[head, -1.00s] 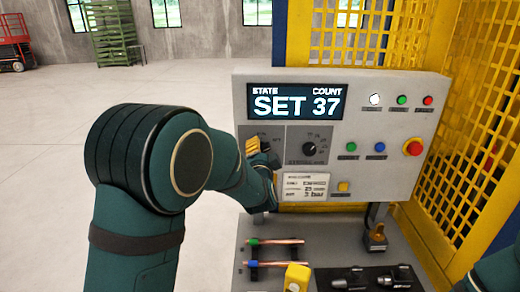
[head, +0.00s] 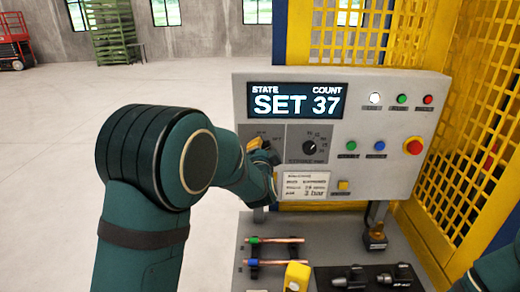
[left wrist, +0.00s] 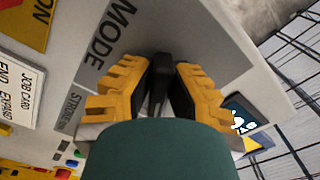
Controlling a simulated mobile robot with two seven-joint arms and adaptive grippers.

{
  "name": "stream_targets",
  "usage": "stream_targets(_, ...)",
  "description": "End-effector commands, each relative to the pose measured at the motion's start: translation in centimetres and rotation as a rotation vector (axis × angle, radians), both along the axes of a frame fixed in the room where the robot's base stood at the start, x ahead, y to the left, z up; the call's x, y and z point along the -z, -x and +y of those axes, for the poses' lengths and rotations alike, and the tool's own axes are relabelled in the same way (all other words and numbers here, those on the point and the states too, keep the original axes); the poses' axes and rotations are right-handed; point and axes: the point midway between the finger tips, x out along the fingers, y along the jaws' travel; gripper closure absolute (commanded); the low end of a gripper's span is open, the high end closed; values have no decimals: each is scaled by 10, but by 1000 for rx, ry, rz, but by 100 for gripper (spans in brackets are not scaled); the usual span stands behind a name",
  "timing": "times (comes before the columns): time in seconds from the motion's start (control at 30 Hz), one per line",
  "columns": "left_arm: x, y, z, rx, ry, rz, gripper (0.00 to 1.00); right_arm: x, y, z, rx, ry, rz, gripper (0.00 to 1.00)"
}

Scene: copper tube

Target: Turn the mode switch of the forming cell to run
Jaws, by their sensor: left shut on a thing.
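The forming cell's control panel (head: 390,110) is grey, and its display (head: 295,100) reads SET 37. My left gripper (head: 260,146) is at the mode switch on the panel's left side, below the display. In the left wrist view my left gripper (left wrist: 170,82) has its yellow-backed fingers closed on the black knob of the mode switch (left wrist: 160,70), beside the MODE lettering. The fingers hide most of the knob and its position marks. Only a part of my right arm shows at the lower right of the head view; its gripper is out of sight.
A stroke dial (head: 308,146) sits right of the switch, with a job card (head: 304,186) below. Coloured buttons and a red emergency stop (head: 413,146) are farther right. Copper tubes (head: 275,240) lie on the bench below. Yellow mesh guarding (head: 470,130) stands at the right.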

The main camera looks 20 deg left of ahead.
Motion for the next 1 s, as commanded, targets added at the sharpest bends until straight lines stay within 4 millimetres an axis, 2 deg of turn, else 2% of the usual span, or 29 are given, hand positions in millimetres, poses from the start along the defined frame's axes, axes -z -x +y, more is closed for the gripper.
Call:
stream_targets(0.37, 2, -1, 1, -1, 133, -42, 100, 17, 0, 0, 2, 1, 0, 100)
stream_targets(1.0, 3, -1, -1, 0, 690, -206, 100, 79, -1, 3, 4, 12, 2, 100)
